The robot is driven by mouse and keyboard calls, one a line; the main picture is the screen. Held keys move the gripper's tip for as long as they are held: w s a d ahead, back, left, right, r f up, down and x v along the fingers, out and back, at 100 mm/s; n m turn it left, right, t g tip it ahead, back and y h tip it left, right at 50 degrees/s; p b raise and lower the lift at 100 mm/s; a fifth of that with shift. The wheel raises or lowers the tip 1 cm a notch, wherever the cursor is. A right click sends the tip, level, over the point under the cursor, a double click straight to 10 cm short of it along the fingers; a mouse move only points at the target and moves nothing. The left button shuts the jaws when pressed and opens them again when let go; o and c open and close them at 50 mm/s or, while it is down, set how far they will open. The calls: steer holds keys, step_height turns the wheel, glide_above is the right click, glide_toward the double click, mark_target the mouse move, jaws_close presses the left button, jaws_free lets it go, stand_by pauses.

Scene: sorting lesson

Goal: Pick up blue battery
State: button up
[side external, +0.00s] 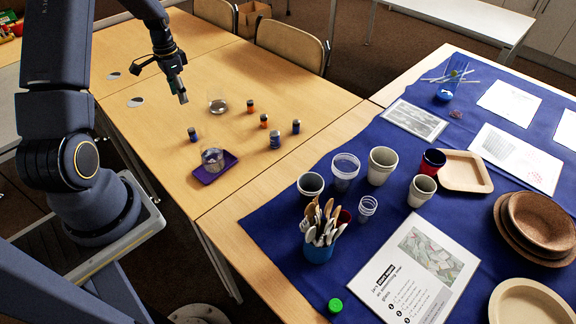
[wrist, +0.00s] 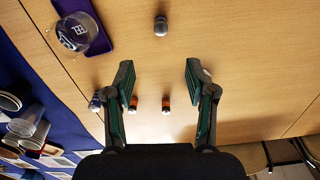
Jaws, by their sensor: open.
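My gripper (side external: 181,92) is open above the wooden table, with nothing between its fingers; it also shows in the wrist view (wrist: 158,72). In the side view, blue-looking batteries stand on the table: one at the left (side external: 192,135), one nearer the mat (side external: 275,141) and one to the right (side external: 296,127). Two orange and dark batteries (side external: 264,121) (side external: 250,107) stand among them. In the wrist view, a dark grey-blue battery (wrist: 160,26) is beyond the fingertips. Two orange batteries (wrist: 133,103) (wrist: 166,103) show between the fingers, and a bluish one (wrist: 95,104) is outside the left finger.
A clear glass (side external: 212,150) stands on a purple tray (side external: 232,158) near the batteries. At right, a blue cloth (side external: 273,221) carries cups, a cutlery holder (side external: 317,252), bowls and papers. Table around the batteries is mostly bare.

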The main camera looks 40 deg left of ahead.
mark_target(191, 129)
step_height(191, 129, down, 16)
steer(key=shift+f, duration=0.1)
stand_by(0.4)
jaws_close()
stand_by(0.3)
